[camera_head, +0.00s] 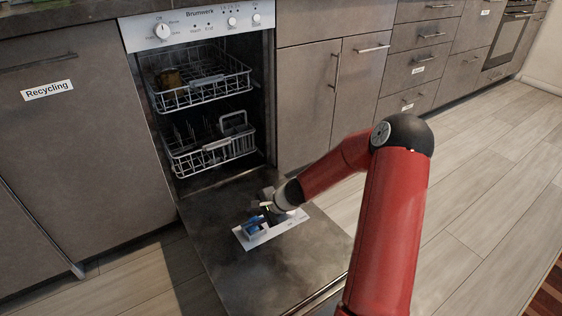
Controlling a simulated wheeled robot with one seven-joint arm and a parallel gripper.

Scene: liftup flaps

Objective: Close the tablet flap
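The dishwasher door (235,265) is folded down, its inner side facing up. A white dispenser panel (285,227) is set in it. A small blue part (253,224) shows at the panel's left; I cannot tell whether it is the tablet flap or a tablet. The flap's position is not clear, as my gripper covers part of the panel. My gripper (263,208) is low over the panel, right beside the blue part. Its fingers are too small and hidden to tell whether they are open or touching anything.
The dishwasher's upper rack (205,94) and lower rack (212,155) sit inside the open tub. A brown item (169,79) is in the upper rack. Cabinets flank the machine, one labelled Recycling (47,90). The wooden floor (480,200) at right is clear.

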